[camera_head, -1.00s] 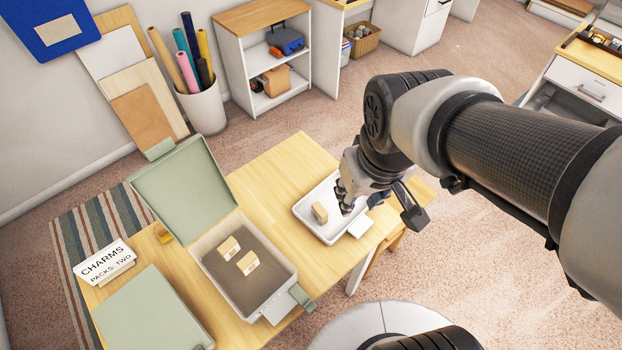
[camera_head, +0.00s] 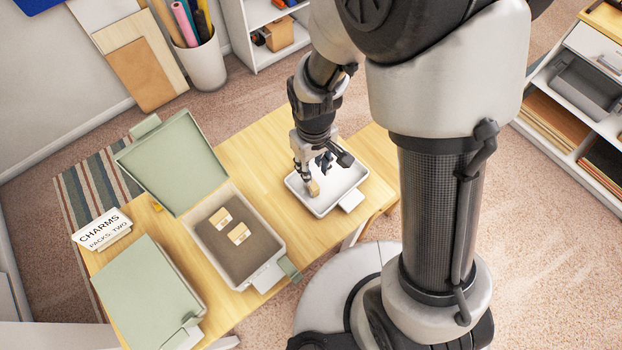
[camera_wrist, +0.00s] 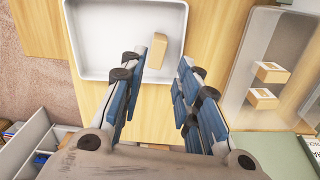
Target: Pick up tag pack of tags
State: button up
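A small tan box-shaped pack (camera_head: 313,188) stands in the white tray (camera_head: 321,211) on the wooden table. The wrist view also shows the pack (camera_wrist: 163,49) near the right side of the tray (camera_wrist: 88,40). My gripper (camera_head: 319,169) is over the tray, pointing down, close to the pack. In the wrist view my gripper (camera_wrist: 172,56) is open, with blue-padded fingers apart. No print is readable on the pack.
An open green-lidded case (camera_head: 217,259) left of the tray holds two similar packs (camera_head: 221,218). A shut green case (camera_head: 145,290) stands further left, by a sign (camera_head: 102,229) reading "CHARMS PACKS: TWO". Bare tabletop (camera_head: 250,165) lies between the open case and tray.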

aim_at(313, 185)
notch_tip(313, 185, down, 7)
jog(key=shift+r+b, duration=0.2)
jog(key=shift+b, duration=0.45)
jog(key=shift+w+a+f+b, duration=0.1)
jog(key=shift+w+f+b, duration=0.15)
jog(key=shift+f, duration=0.7)
jog(key=shift+w+f+b, duration=0.1)
jog(key=shift+f+b, duration=0.2)
jog(key=shift+f, duration=0.65)
jog(key=shift+w+a+f+b, duration=0.1)
jog(key=shift+w+f+b, duration=0.15)
jog(key=shift+f, duration=0.7)
jog(key=c, duration=0.6)
jog(key=shift+c, duration=0.2)
jog(key=shift+r, duration=0.15)
